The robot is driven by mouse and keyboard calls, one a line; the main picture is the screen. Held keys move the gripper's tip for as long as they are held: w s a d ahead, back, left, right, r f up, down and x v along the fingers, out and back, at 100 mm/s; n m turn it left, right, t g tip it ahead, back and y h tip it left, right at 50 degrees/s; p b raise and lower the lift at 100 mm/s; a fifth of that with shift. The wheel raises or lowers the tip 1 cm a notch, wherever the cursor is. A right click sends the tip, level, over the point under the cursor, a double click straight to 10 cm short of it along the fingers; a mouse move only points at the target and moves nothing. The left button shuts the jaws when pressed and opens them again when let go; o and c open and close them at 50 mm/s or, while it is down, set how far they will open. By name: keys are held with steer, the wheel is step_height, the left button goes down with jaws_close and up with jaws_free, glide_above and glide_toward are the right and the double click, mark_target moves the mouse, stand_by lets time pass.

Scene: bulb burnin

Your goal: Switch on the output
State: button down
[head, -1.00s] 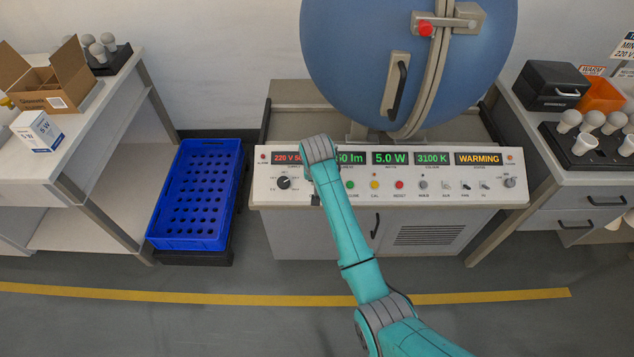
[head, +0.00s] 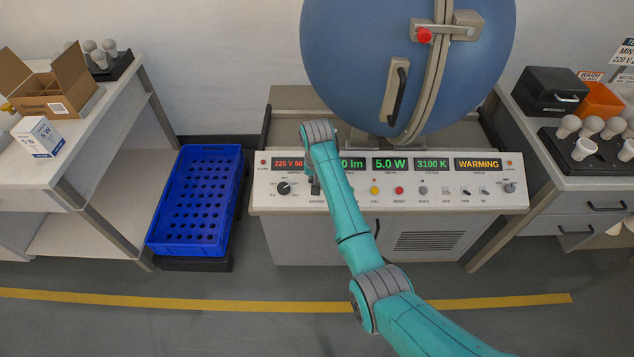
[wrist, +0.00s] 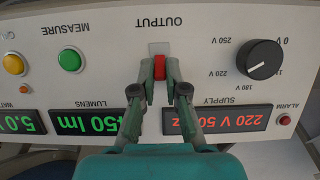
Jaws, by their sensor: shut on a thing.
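The output switch (wrist: 159,67) is a small red part on the sloped panel (wrist: 100,25), under the OUTPUT label, which appears upside down in the wrist view. My gripper (wrist: 160,69) has one finger on each side of the red part and is shut on it. A pale slot plate (wrist: 158,47) shows just beyond the fingertips. In the head view, my arm hides the switch and part of the lumens display. Whether the switch is on or off cannot be told.
A black supply knob (wrist: 260,59) and the supply display (wrist: 215,121) are close beside my gripper. A green MEASURE button (wrist: 70,60) is on the other side. A blue sphere (head: 350,70) stands behind the panel. A blue crate (head: 195,200) stands to the left.

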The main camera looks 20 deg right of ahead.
steer(key=c, duration=1.2)
jaws_free()
step_height(320, 180, up, 12)
steer(key=s, duration=0.1)
steer(key=shift+s+a, duration=0.15)
steer(key=shift+a, duration=0.05)
steer(key=shift+f, duration=0.15)
